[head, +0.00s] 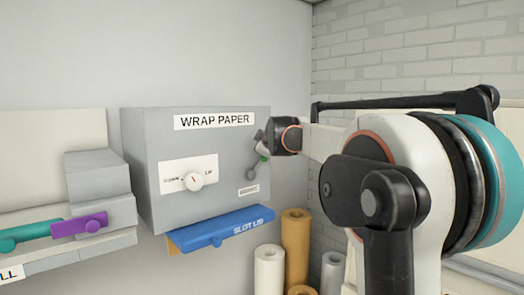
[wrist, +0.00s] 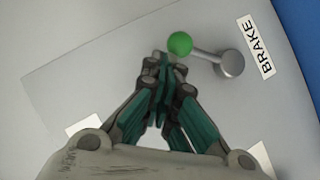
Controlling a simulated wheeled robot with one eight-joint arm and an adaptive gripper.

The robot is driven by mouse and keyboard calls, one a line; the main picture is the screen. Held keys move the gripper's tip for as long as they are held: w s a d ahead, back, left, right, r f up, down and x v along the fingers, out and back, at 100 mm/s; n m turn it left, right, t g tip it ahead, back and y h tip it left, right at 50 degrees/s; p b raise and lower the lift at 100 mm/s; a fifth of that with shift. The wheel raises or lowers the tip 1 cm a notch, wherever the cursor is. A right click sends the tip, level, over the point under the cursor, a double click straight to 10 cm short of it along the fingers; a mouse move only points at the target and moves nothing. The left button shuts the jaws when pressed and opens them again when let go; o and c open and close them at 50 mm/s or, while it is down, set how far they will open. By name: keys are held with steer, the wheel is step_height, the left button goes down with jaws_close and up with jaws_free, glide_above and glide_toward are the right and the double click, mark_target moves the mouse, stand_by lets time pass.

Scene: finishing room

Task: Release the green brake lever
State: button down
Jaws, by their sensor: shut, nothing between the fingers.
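The brake lever has a green ball knob (wrist: 180,44) on a thin rod running to a round grey pivot (wrist: 230,63), beside a BRAKE label (wrist: 260,45) in the wrist view. My gripper (wrist: 163,66) is shut and empty. Its fingertips appear beside the green knob, just below and left of it in the wrist view; I cannot tell whether they touch it. In the head view the lever's grey pivot (head: 251,175) shows low on the right of the grey WRAP PAPER box (head: 225,150), and my gripper partly hides the knob.
A white dial (head: 193,181) is on the box's front. A blue SLOT LID bar (head: 195,233) runs below it. Purple (head: 92,222) and teal (head: 8,241) handles sit on a unit at left. Paper rolls (head: 296,240) stand below right, near a brick wall.

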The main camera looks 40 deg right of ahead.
steer(key=w+r+b+v, duration=0.1)
steer(key=r+v, duration=0.1)
steer(key=v, duration=1)
steer(key=shift+a+r, duration=0.25)
steer(key=shift+r, duration=0.2)
steer(key=shift+a, duration=0.1)
